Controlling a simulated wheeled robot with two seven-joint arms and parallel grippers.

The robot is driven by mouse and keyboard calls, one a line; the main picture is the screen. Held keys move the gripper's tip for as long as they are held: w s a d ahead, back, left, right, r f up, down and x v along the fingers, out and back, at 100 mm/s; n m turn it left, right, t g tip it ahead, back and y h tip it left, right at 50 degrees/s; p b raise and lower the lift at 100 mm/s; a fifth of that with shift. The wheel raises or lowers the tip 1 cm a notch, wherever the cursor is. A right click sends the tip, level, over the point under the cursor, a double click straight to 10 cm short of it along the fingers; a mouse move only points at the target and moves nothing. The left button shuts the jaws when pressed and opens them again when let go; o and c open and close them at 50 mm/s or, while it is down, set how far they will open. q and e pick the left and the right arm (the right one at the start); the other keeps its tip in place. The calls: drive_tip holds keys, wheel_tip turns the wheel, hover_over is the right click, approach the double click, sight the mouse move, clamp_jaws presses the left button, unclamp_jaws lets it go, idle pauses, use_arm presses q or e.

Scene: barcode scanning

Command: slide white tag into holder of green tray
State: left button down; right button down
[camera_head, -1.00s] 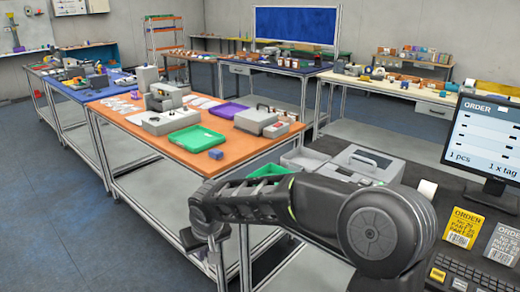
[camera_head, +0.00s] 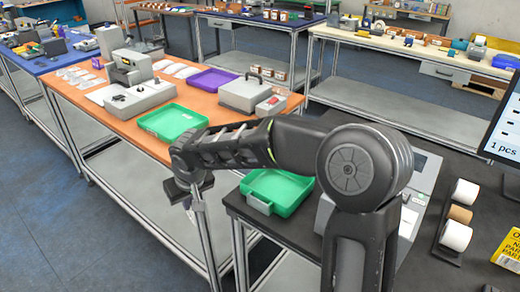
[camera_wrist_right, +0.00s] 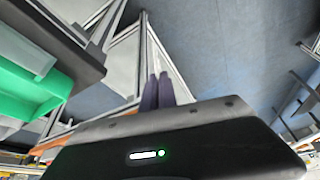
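A green tray (camera_head: 278,188) sits on the near dark table, with a pale grey holder (camera_head: 258,204) on its front side. The tray also shows at the left of the right wrist view (camera_wrist_right: 30,95), with its holder (camera_wrist_right: 27,50). A second green tray (camera_head: 172,122) lies on the orange table. My right gripper (camera_head: 196,202) hangs left of the near tray, beyond the table edge. In the right wrist view its fingers (camera_wrist_right: 158,92) are close together, with nothing visible between them. I cannot make out a white tag. My left gripper is out of view.
The dark table (camera_head: 300,232) has a rack of white and brown rolls (camera_head: 457,217) and a monitor at the right. The orange table (camera_head: 120,128) holds a purple tray (camera_head: 208,78) and grey machines. Open floor lies at left.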

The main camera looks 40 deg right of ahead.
drive_tip(key=s+d+r+n+p, duration=0.1)
drive_tip(key=s+d+r, duration=0.3)
drive_tip(key=d+r, duration=0.2)
drive_tip(key=s+d+r+n+y+p, duration=0.1)
drive_tip(key=s+d+r, duration=0.3)
drive_tip(key=d, duration=0.7)
wheel_tip(320, 180, up, 3)
drive_tip(key=shift+s+d+f+n+p, duration=0.1)
drive_tip(key=shift+s+d+n+p, duration=0.15)
drive_tip(key=shift+n+p, duration=0.5)
drive_tip(key=shift+f, duration=0.2)
wheel_tip(320, 180, down, 8)
drive_tip(key=b, duration=0.6)
drive_tip(key=shift+r, duration=0.25)
drive_tip(key=c, duration=1.6)
unclamp_jaws()
